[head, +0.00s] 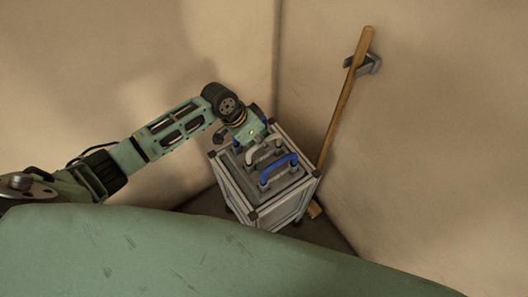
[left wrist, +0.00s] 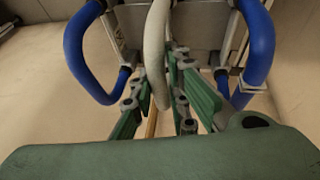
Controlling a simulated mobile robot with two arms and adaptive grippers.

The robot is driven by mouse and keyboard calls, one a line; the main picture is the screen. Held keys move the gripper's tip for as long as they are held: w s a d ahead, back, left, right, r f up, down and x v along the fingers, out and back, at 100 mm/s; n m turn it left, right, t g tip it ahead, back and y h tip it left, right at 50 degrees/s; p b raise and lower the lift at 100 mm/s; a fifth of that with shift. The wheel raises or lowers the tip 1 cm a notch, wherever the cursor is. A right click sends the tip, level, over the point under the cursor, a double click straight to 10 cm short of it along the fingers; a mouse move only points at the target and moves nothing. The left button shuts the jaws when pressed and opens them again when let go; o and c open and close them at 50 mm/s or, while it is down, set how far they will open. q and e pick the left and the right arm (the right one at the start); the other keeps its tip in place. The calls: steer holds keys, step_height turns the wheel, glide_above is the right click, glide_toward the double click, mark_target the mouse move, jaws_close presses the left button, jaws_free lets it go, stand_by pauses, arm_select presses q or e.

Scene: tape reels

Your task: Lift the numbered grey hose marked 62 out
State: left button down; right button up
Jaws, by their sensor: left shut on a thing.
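A grey hose (head: 265,150) arches like a handle on top of a metal-framed box (head: 291,204), between two blue hoses. The front blue hose (head: 281,166) is plain in the head view; the back one (head: 258,112) is mostly hidden by my arm. My left gripper (left wrist: 158,88) is at the grey hose, which passes between its green fingers in the left wrist view (left wrist: 157,45). It is shut on the grey hose. The number 62 cannot be read. In the head view my left wrist hides the fingertips. My right gripper is not in view.
In the left wrist view blue hoses stand close on the left (left wrist: 76,55) and right (left wrist: 258,45) of the fingers. A wooden pole (head: 346,95) leans by a wall bracket (head: 370,64) behind the box. Pale walls (head: 440,130) meet in a corner close behind.

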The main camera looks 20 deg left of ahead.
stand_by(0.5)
arm_select(q)
steer(key=shift+w+r, duration=0.1)
steer(key=shift+r, duration=0.2)
step_height(320, 180, up, 8)
steer(key=shift+f+b, duration=0.25)
steer(key=shift+b, duration=0.35)
step_height(320, 180, up, 8)
steer(key=p, duration=0.7)
steer(key=shift+p, duration=0.35)
